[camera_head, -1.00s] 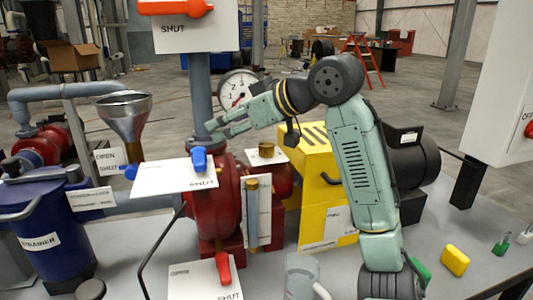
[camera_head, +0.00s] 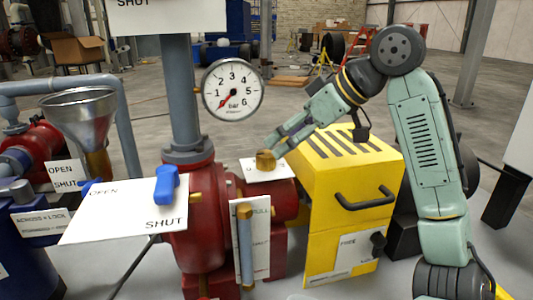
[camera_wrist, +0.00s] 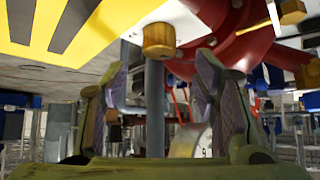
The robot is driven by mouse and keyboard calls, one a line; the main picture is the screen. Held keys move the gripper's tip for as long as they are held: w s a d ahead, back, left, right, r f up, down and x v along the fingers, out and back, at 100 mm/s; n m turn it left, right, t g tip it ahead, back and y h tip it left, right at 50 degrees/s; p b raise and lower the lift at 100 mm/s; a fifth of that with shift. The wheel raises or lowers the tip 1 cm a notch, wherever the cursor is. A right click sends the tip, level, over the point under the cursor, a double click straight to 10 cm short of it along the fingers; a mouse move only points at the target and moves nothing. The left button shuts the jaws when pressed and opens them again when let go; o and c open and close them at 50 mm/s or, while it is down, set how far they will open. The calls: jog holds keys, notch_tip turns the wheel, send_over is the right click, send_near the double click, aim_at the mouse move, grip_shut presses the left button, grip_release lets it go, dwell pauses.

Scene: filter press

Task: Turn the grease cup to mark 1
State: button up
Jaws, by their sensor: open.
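The grease cup, a brass faceted knob (camera_head: 265,161), sits on a small white plate (camera_head: 281,168) above the red pump housing. Marks on the plate are partly hidden and too small to read surely. My gripper (camera_head: 281,143) is just above and to the right of the cup in the head view, pointing down-left. In the wrist view my gripper (camera_wrist: 163,85) has its two fingers spread, with nothing between them. A brass knob (camera_wrist: 159,40), apparently the cup, shows beyond the fingertips, roughly centred on the gap. I cannot tell whether a finger touches it.
A yellow guard box (camera_head: 350,182) with a black handle stands right of the cup, under my arm. A pressure gauge (camera_head: 232,90) and a grey pipe (camera_head: 180,95) rise behind. A blue-handled valve (camera_head: 167,184) with a white plate and a funnel (camera_head: 90,112) are left.

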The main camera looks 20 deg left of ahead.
aim_at(266, 153)
jog(key=x, duration=0.7)
jog(key=shift+a+f, duration=0.15)
jog(key=shift+a, duration=0.05)
jog(key=shift+c, duration=0.3)
jog(key=c, duration=1.1)
